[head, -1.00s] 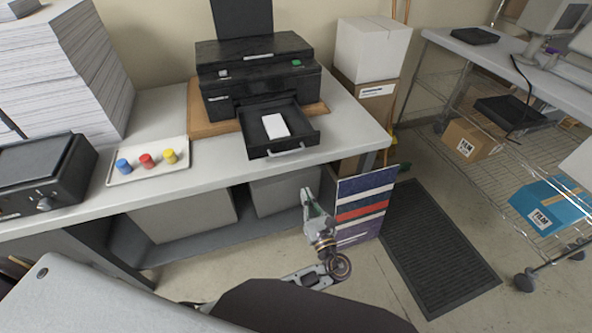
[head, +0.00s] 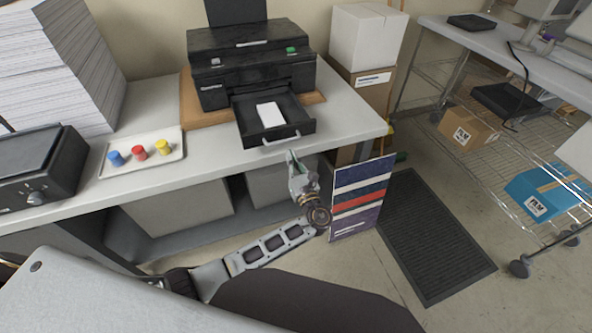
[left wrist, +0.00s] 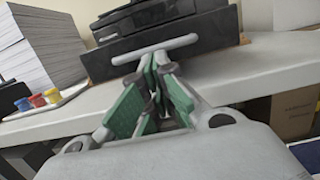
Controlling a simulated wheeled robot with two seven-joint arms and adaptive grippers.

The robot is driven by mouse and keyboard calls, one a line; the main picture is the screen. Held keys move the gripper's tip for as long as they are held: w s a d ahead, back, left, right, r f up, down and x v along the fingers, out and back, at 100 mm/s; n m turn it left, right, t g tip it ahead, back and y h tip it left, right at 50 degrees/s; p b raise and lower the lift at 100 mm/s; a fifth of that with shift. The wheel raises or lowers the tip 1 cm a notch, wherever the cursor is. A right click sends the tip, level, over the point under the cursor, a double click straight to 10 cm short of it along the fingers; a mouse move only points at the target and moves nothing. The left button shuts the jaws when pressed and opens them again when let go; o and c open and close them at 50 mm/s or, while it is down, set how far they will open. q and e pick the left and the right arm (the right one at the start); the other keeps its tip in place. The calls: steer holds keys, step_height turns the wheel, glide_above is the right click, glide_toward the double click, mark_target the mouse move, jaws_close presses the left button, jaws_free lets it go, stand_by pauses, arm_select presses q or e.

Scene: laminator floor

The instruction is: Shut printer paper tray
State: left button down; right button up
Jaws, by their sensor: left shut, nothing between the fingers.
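The black printer (head: 250,68) stands on a wooden board on the grey table. Its paper tray (head: 300,131) is pulled out toward me, with white paper (head: 270,114) in it and a light bar handle (head: 282,141) on its front. In the left wrist view the tray front (left wrist: 210,38) and handle (left wrist: 154,50) are just beyond the fingers. My left gripper (head: 291,157) is shut and empty, below and in front of the handle in the head view. I cannot tell whether the fingertips touch the handle. My right gripper is not in view.
A white dish (head: 165,162) with blue, red and yellow pots lies left of the printer. Paper stacks (head: 62,65) and a black machine (head: 38,170) stand further left. A striped board (head: 358,197) leans under the table's right end. A wire cart (head: 480,130) stands right.

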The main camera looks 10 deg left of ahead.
mark_target(281, 135)
arm_select(q)
steer(key=shift+b+x, duration=0.35)
steer(key=shift+x, duration=1.35)
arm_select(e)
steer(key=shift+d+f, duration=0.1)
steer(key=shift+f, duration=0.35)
arm_select(q)
steer(key=shift+w, duration=0.1)
steer(key=x, duration=0.2)
steer(key=f+b+x, duration=0.1)
steer(key=x, duration=0.2)
steer(key=f+b+x, duration=0.1)
steer(key=x, duration=0.2)
steer(key=shift+w+a+r, duration=0.1)
steer(key=shift+w+a, duration=0.05)
steer(key=shift+w, duration=0.1)
steer(key=shift+w+a, duration=0.15)
steer(key=shift+w, duration=0.05)
steer(key=shift+r, duration=0.1)
steer(key=v, duration=1.2)
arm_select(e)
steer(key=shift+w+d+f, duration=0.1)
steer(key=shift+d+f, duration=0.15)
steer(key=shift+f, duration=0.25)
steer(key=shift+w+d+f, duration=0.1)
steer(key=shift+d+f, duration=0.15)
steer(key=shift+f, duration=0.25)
